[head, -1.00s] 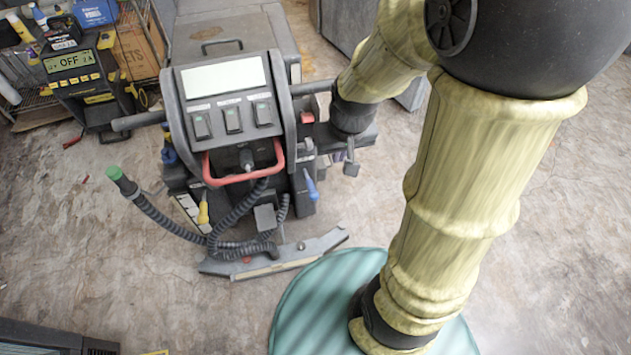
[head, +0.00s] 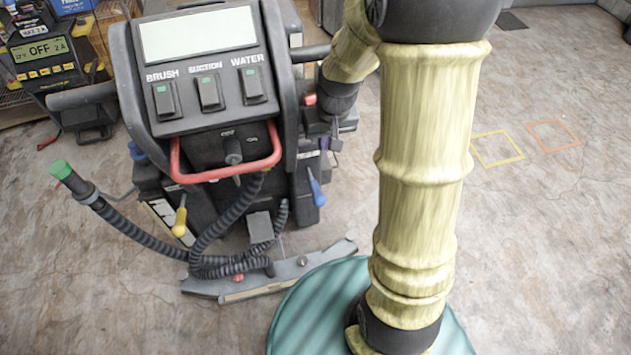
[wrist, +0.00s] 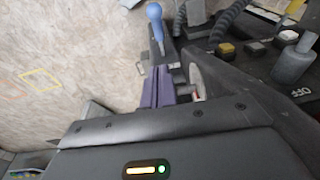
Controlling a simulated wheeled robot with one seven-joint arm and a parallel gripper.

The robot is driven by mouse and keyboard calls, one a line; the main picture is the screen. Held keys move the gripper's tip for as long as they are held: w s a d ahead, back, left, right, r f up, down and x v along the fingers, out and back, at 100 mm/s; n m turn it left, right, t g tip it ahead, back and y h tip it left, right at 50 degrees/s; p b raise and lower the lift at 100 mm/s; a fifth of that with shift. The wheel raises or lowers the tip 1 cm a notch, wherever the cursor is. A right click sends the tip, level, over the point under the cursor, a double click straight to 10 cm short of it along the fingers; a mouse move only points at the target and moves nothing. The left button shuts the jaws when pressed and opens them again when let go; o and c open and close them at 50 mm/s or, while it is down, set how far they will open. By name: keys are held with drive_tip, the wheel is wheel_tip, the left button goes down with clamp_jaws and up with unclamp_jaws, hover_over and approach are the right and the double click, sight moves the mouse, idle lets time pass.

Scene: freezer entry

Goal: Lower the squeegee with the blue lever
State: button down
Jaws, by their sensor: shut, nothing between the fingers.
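The blue lever (head: 315,187) is on the right of the scrubber's rear, below its console.
The scrubber's console (head: 204,75) has brush, suction and water switches above a red handle (head: 222,172). A yellow lever (head: 180,221) is at left, near a black hose (head: 135,237) with a green end. A charger (head: 47,60) stands far left. Floor to the right is open.

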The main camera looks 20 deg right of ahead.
drive_tip(key=b, duration=0.5)
approach(316, 187)
drive_tip(key=f, duration=0.3)
drive_tip(key=w+f, duration=0.1)
drive_tip(key=f, duration=0.2)
drive_tip(key=shift+w, duration=0.15)
drive_tip(key=shift+a+f, duration=0.1)
drive_tip(key=shift+a, duration=0.1)
